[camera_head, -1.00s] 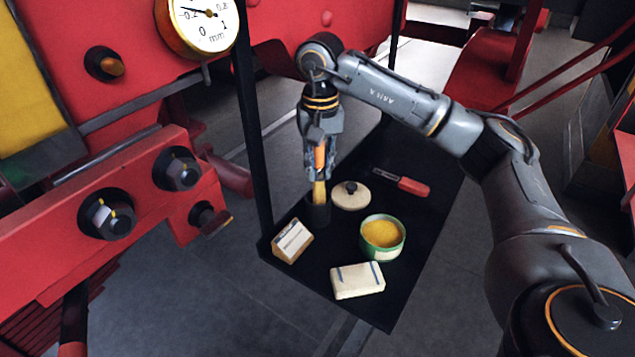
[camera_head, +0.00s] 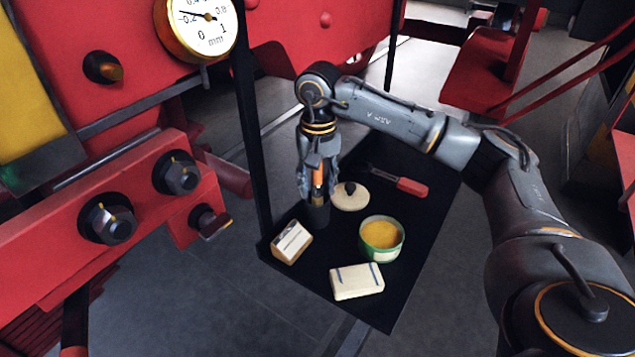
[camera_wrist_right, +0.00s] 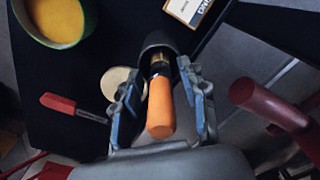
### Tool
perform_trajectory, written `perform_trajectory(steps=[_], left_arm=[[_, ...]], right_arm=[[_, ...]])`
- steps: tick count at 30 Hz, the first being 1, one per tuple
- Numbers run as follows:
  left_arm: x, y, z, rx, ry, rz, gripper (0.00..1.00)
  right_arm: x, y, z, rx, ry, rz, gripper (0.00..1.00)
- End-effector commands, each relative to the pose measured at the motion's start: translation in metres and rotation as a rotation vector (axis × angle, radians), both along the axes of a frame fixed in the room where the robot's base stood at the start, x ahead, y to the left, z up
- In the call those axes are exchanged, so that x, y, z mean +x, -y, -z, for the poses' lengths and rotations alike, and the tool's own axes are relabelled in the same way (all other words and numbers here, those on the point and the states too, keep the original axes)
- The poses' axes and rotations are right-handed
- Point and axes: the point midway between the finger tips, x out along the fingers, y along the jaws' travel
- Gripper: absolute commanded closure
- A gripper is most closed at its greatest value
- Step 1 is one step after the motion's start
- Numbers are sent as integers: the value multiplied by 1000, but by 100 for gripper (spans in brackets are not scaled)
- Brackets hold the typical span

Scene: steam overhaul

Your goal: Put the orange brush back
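The orange brush (camera_wrist_right: 160,108) stands upright in a dark cup (camera_head: 317,214) on the black tray, its orange handle up and its bristle end hidden inside the cup. The cup also shows in the wrist view (camera_wrist_right: 158,42). My right gripper (camera_head: 317,190) points down over the cup with its fingers on both sides of the handle. In the wrist view the fingers (camera_wrist_right: 160,72) stand apart, with a visible gap on each side of the handle, so the gripper is open. My left gripper is not in view.
On the black tray (camera_head: 405,285) stand a green tin of yellow stuff (camera_head: 382,236), a round cream lid (camera_head: 350,196), a red-handled tool (camera_head: 412,187), a labelled block (camera_head: 292,243) and a cream block (camera_head: 357,281). A dark post (camera_head: 252,120) rises close left of the gripper.

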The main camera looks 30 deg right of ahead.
Motion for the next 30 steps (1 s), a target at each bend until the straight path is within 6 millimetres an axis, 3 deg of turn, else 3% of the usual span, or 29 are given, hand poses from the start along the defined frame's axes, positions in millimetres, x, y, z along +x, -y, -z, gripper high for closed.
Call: perform_trajectory(steps=[8, 21, 30], left_arm=[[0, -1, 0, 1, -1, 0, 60], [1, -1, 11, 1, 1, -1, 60], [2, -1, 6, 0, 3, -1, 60]], right_arm=[[1, 0, -9, 1, 4, 0, 58], [1, 0, -101, 0, 5, 1, 58], [0, 1, -123, 0, 0, 1, 58]])
